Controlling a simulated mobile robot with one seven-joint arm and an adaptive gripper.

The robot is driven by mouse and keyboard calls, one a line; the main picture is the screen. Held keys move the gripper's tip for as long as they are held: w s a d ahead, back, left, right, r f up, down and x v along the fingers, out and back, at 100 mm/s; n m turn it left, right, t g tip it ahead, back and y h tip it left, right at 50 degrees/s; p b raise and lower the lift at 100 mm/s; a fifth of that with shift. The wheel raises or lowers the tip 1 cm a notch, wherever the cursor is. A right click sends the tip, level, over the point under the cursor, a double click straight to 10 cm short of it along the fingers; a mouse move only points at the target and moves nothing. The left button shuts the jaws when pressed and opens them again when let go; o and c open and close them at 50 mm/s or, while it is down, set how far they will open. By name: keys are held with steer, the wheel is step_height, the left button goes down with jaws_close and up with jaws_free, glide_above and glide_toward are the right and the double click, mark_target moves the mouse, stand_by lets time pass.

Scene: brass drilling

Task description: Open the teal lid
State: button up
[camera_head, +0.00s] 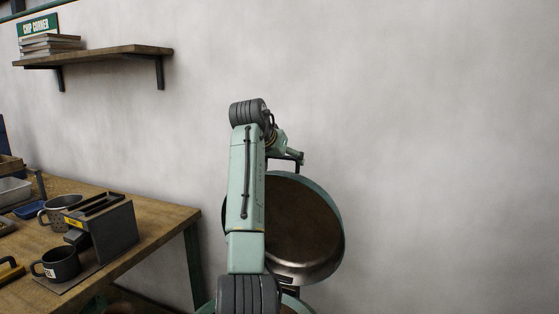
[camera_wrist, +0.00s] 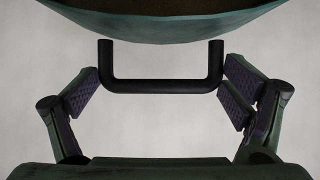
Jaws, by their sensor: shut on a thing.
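The teal lid (camera_head: 305,230) stands raised and steeply tilted, its dark, bare-metal inner side facing the head camera. My arm hides its left part. Its rim also shows at the top of the wrist view (camera_wrist: 160,25). A dark U-shaped handle (camera_wrist: 160,86) sticks out from the rim. In the head view my gripper (camera_head: 296,156) is at the lid's top edge, partly hidden by my arm.
A wooden workbench (camera_head: 165,222) stands at the left, with a grey toaster-like device (camera_head: 108,228), a dark mug (camera_head: 60,263) and a metal mug (camera_head: 58,207). A wall shelf (camera_head: 100,56) holds stacked books (camera_head: 50,43). The space right of the lid is clear up to the plain wall.

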steer(key=o, duration=1.4)
steer(key=shift+d, duration=0.2)
steer(key=shift+c, duration=0.2)
steer(key=shift+s+a+r, duration=0.1)
steer(key=v, duration=1.2)
